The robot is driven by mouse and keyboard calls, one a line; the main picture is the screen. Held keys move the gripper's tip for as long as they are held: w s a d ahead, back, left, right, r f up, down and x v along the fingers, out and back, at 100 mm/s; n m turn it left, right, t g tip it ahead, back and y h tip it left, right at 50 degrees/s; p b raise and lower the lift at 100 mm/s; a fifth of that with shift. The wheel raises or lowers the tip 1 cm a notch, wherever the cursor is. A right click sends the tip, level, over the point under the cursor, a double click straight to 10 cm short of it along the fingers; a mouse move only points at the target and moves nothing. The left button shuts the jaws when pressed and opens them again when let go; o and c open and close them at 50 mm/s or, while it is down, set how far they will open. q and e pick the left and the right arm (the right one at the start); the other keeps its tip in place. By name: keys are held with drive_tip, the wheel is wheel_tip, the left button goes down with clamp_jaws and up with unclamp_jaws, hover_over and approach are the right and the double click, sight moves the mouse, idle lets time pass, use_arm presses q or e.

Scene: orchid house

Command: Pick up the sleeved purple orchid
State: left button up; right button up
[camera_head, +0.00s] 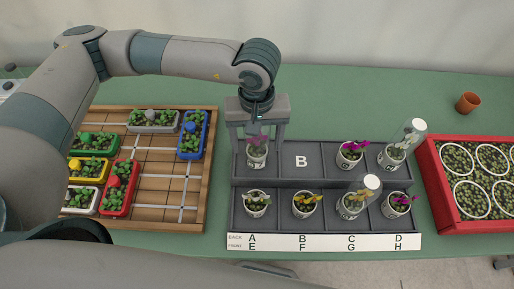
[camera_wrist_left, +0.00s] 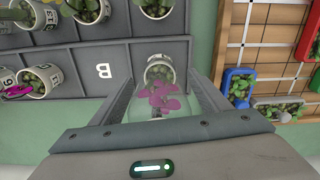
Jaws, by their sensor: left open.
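A purple-pink orchid in a white pot (camera_head: 257,160) stands upright in compartment A of the grey tray (camera_head: 300,178). In the left wrist view the purple flowers (camera_wrist_left: 165,100) show between my fingers, with a faint clear sheet around them that looks like a sleeve. My left gripper (camera_head: 258,138) points down over compartment A, open, with one finger on each side of the flowers. I cannot tell whether the fingers touch the sleeve. Clear sleeves also show around the plant in D (camera_head: 394,157) and the plant in G (camera_head: 350,205). My right gripper is not in view.
Compartment B (camera_head: 302,161) is empty. Other potted orchids fill C and the front row, including a yellow one (camera_head: 305,205) in F. A wooden board (camera_head: 150,190) with colored planters lies left. A red crate (camera_head: 432,185) and a terracotta pot (camera_head: 467,103) are right.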

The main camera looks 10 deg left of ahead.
use_arm(q)
drive_tip(key=shift+f, duration=0.15)
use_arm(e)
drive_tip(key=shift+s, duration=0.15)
use_arm(q)
drive_tip(key=c, duration=1.3)
drive_tip(key=shift+o, duration=0.2)
